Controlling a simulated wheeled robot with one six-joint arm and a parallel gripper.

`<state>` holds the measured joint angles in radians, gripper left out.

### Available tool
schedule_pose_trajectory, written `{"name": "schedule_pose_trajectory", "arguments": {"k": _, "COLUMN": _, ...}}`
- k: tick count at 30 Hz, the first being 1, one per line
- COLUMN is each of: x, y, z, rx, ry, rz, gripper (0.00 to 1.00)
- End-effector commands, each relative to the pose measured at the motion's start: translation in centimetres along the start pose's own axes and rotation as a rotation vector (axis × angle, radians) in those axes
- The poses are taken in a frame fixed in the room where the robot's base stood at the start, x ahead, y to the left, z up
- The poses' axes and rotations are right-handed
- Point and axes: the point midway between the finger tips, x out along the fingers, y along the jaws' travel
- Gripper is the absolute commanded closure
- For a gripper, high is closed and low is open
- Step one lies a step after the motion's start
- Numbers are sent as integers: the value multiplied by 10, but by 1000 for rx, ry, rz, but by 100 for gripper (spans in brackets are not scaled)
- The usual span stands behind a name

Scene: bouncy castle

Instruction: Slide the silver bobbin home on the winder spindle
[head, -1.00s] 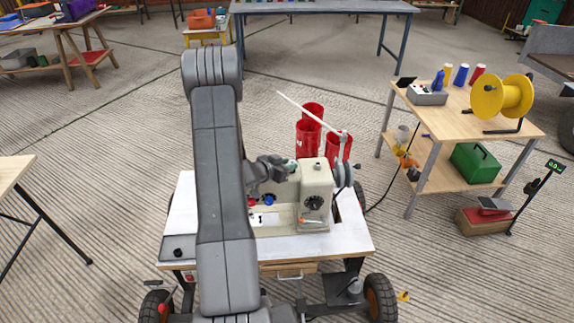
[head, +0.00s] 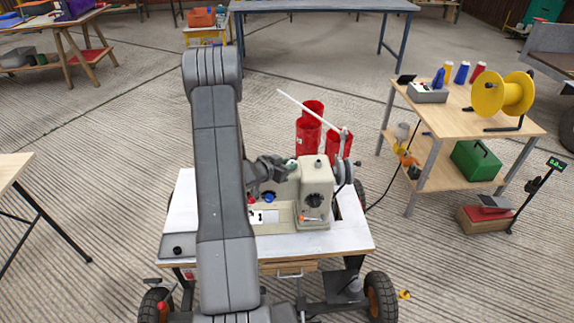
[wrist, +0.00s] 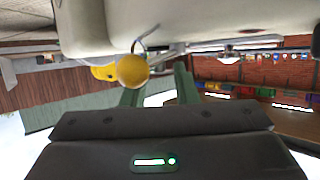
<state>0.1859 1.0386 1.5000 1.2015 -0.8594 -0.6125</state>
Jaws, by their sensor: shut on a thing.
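A cream sewing machine (head: 315,190) stands on a white-topped cart (head: 340,246). My gripper (head: 288,164) is at its left, close to the upper body, partly hidden behind my own arm. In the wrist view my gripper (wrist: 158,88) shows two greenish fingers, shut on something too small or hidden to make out. I cannot pick out the silver bobbin or the winder spindle; if the bobbin is between the fingers, it is hidden. The pale machine body (wrist: 200,22) fills the top.
Red cylinders (head: 308,138) stand behind the machine, with a slanting white rod above. Silver wheels (head: 344,173) sit at its right side. Red and blue knobs (head: 268,198) are near my gripper. A wooden side table (head: 462,115) with a yellow reel (head: 487,97) stands right.

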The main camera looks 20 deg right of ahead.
Motion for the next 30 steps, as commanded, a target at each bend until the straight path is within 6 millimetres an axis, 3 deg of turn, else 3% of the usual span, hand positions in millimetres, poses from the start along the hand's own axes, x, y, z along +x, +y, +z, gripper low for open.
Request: {"name": "schedule_pose_trajectory", "arguments": {"k": 30, "x": 2, "y": 0, "z": 6, "rx": 0, "ry": 0, "rz": 0, "gripper": 94}}
